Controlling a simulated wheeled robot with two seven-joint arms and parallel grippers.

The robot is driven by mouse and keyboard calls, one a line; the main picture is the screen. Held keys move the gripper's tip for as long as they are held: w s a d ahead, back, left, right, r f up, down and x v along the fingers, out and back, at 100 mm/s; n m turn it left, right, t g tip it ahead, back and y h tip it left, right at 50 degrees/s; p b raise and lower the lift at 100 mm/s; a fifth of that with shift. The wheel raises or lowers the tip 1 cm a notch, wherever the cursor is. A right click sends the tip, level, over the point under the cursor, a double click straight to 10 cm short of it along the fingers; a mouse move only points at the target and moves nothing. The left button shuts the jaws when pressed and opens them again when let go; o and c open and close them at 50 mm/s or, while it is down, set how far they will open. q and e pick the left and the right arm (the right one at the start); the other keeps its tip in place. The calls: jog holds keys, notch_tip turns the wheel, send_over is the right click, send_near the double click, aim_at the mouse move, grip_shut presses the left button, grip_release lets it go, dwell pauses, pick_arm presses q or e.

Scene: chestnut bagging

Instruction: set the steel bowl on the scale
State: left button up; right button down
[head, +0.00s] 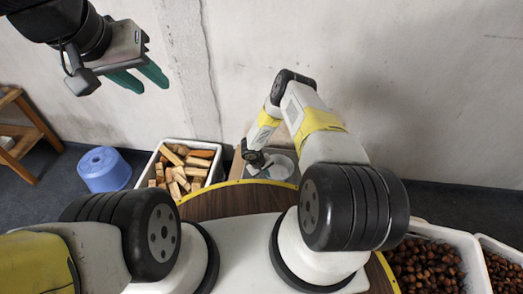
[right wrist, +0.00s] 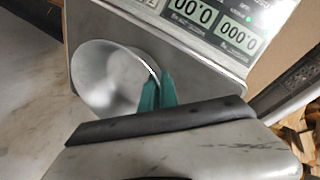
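The steel bowl (right wrist: 112,82) is a shiny round bowl in the right wrist view, in front of the scale's (right wrist: 203,45) grey body and lit displays. My right gripper (right wrist: 158,90) has its green fingers close together on either side of the bowl's rim, shut on it. Whether the bowl's base touches the scale is hidden. In the head view the bowl (head: 282,166) shows small beyond the table edge, with my right gripper (head: 257,162) at its left side. My left gripper (head: 146,78) is high at the upper left, empty, its green fingers apart.
A white crate of wood pieces (head: 152,160) stands left of the bowl. A blue upturned bucket (head: 104,169) and a wooden stool (head: 30,135) are further left. Crates of chestnuts (head: 455,240) are at the lower right. A wall (head: 400,80) rises behind.

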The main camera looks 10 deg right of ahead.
jog(key=c, duration=1.6)
grip_release()
